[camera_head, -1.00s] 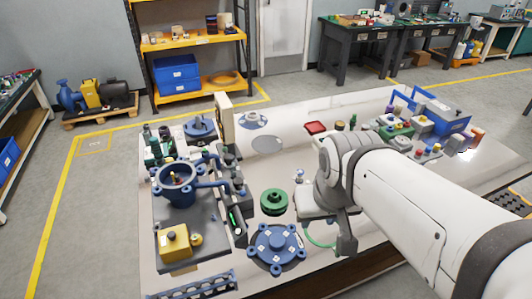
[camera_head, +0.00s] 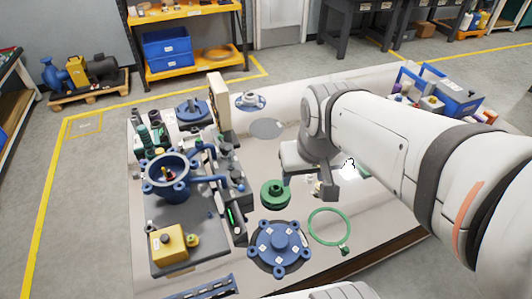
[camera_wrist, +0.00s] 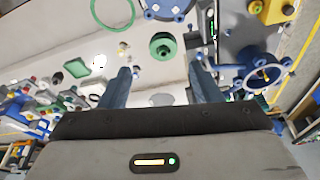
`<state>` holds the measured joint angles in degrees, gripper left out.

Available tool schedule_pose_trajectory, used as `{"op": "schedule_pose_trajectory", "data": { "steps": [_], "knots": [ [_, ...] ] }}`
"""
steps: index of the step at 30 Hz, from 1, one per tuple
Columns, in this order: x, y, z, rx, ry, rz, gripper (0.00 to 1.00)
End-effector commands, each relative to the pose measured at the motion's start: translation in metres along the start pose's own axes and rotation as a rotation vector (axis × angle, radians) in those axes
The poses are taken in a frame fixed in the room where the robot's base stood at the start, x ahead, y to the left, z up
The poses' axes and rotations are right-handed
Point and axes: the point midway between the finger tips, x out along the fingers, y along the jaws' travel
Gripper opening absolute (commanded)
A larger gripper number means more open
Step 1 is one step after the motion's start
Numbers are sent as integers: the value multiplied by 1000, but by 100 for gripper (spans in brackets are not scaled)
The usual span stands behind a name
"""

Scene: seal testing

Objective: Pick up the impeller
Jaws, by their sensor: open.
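A green, stepped round part (camera_head: 275,193), which looks like the impeller, lies on the pale table top between the pump assembly and my arm. In the wrist view the green part (camera_wrist: 163,46) shows beyond the fingertips, roughly midway across the gap. My gripper (camera_head: 306,182) points down just to the right of the green part in the head view. Its two fingers stand wide apart in the wrist view (camera_wrist: 163,76), with nothing between them. The fingertips are partly hidden in the head view, so I cannot tell their exact height.
A blue flanged cover (camera_head: 280,246) lies in front of the green part. A green ring (camera_head: 329,227) lies to the right. The blue pump bowl (camera_head: 167,174) and a yellow box (camera_head: 168,243) stand at left. A flat grey disc (camera_head: 266,128) lies behind, with bare table around it.

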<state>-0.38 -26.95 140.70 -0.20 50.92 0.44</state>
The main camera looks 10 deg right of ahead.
Motion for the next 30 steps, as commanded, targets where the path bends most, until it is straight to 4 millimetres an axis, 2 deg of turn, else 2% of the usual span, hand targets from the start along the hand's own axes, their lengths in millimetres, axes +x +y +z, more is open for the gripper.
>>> {"op": "schedule_pose_trajectory", "data": {
  "steps": [1,5,8,11,15,21,24,27,30],
  "knots": [
    [15,-1,-10,-2,-19,-1,62],
    [51,-1,-44,9,-62,0,72],
    [85,-1,-71,18,-96,0,81],
    [124,-1,-95,28,-129,1,89],
    [187,-1,-124,40,-176,3,100],
    [274,0,-149,54,-233,5,100],
    [305,0,-155,60,-250,6,100],
    [324,0,-158,63,-262,7,100],
    [336,0,-158,65,-268,8,100]
  ]
}}
